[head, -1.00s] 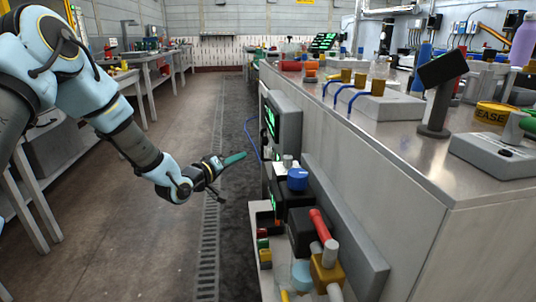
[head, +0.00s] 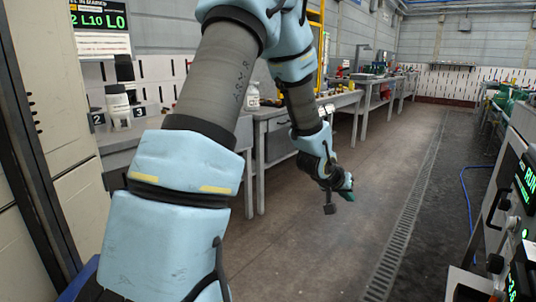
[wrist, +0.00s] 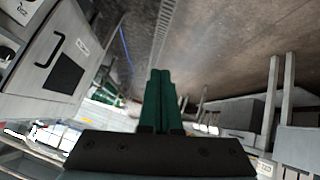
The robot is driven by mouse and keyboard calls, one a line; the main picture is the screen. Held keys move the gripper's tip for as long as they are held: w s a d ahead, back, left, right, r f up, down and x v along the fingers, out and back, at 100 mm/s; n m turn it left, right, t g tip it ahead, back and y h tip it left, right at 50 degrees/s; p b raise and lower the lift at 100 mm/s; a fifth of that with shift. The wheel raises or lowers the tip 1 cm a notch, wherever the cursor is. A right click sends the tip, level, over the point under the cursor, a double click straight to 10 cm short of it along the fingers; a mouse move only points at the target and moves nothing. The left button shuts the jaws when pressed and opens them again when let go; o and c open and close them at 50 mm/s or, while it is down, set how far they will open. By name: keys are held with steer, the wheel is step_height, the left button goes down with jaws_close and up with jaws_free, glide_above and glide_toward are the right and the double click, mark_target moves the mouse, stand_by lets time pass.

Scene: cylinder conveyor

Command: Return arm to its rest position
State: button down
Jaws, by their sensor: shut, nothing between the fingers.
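My gripper (head: 346,189) hangs over the open aisle floor in the head view, at the end of my bent arm. Nothing is in it. In the wrist view its two green fingers (wrist: 159,100) lie side by side and are shut. They touch nothing, with bare floor beyond the tips. My blue and grey arm fills the left and middle of the head view and hides part of the benches behind it.
A row of workbenches (head: 285,112) runs along the left wall. White containers (head: 117,105) stand at the left. A drain grate (head: 408,225) runs down the aisle. A machine panel (head: 518,200) borders the right edge.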

steer(key=s+a+r+n+y, duration=0.1)
steer(key=a+y, duration=0.3)
steer(key=a, duration=0.9)
steer(key=s+a+r+n+g+y+p, duration=0.1)
steer(key=s+a+r+n+g, duration=0.1)
steer(key=s+a, duration=0.65)
steer(key=s+a+r+n+g+y, duration=0.1)
steer(key=s+a+g+y, duration=0.15)
steer(key=s+a, duration=0.55)
step_height(320, 180, up, 18)
steer(key=w+p, duration=0.2)
steer(key=p, duration=1.5)
steer(key=shift+a+h+p, duration=0.35)
steer(key=shift+a, duration=0.1)
